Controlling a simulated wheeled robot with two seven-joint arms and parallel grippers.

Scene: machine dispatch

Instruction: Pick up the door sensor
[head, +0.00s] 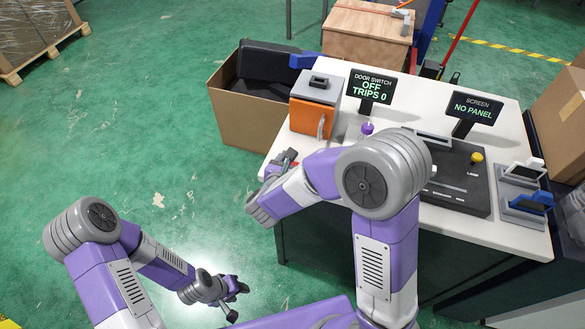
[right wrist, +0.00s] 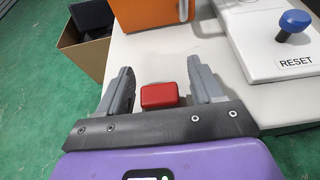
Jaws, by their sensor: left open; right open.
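A small red block (right wrist: 160,95), likely the door sensor, is at the white table's left edge in the right wrist view. In the head view only a bit of red (head: 294,163) shows beside my right gripper (head: 279,166). In the right wrist view my right gripper (right wrist: 160,68) is open, with the block between its fingers and a gap on each side. I cannot tell how far below the fingers the block is. My left gripper (head: 238,301) is open and empty, low over the green floor, away from the table.
An orange-fronted box (head: 313,119) stands on the white table (head: 504,120) beyond the block. A blue RESET knob (right wrist: 292,24) is to the right. A door switch display (head: 370,87) reads OFF, TRIPS 0. A cardboard box (head: 240,122) stands left of the table.

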